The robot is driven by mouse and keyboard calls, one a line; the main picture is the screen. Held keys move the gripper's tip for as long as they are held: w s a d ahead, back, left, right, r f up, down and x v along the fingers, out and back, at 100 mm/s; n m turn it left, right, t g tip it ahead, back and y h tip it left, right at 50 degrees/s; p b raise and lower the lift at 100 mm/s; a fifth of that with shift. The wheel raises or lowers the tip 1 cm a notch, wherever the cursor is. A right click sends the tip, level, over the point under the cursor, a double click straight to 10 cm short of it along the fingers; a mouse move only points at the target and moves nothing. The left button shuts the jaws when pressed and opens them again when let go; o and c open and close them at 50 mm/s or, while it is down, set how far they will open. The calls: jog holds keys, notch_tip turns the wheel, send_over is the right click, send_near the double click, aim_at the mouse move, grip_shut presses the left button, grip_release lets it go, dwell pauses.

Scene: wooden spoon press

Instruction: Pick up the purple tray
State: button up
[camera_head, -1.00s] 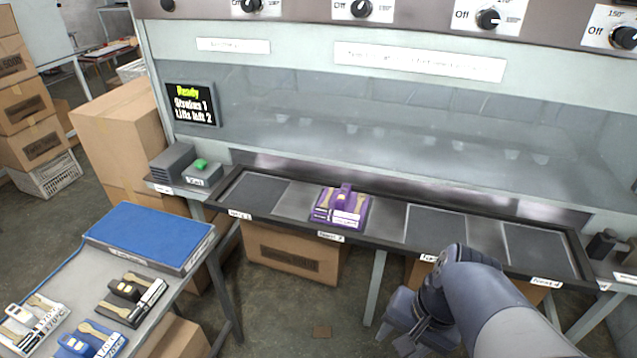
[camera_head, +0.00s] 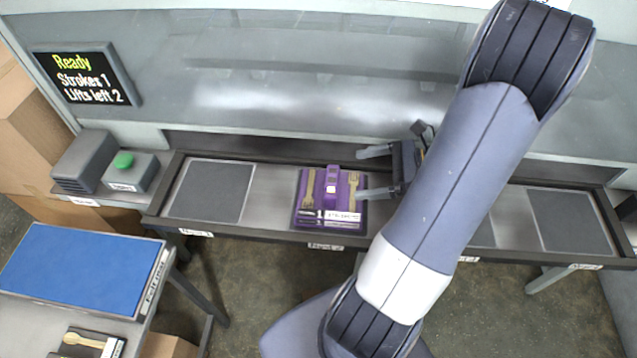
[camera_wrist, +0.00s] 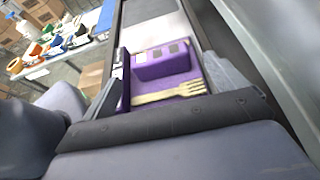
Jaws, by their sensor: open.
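The purple tray (camera_head: 316,219) lies flat on the press bed, on the second pad from the left. It has a raised purple handle block (camera_head: 332,184) in the middle, wooden forks or spoons at its sides and a white label. My gripper (camera_head: 367,173) is open and empty, just right of the tray, with its two fingers pointing left toward it. In the wrist view the tray (camera_wrist: 190,88) shows ahead between the spread fingers, its handle block upright and a wooden fork (camera_wrist: 170,95) nearest me. I cannot tell the gripper's exact height above the tray.
The bed's dark rim (camera_head: 270,235) runs along the front, and the press's back panel (camera_head: 300,100) stands close behind. A box with a green button (camera_head: 124,160) is at left. A blue mat (camera_head: 75,270) lies on the side table, with another tray (camera_head: 88,343) in front.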

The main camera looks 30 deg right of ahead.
aim_at(334, 180)
jog(key=p+x, duration=0.1)
jog(key=x, duration=0.9)
jog(key=shift+s+a+f, duration=0.15)
jog(key=shift+a+f, duration=0.05)
jog(key=c, duration=0.9)
jog(key=shift+r, duration=0.1)
jog(key=shift+c, duration=0.2)
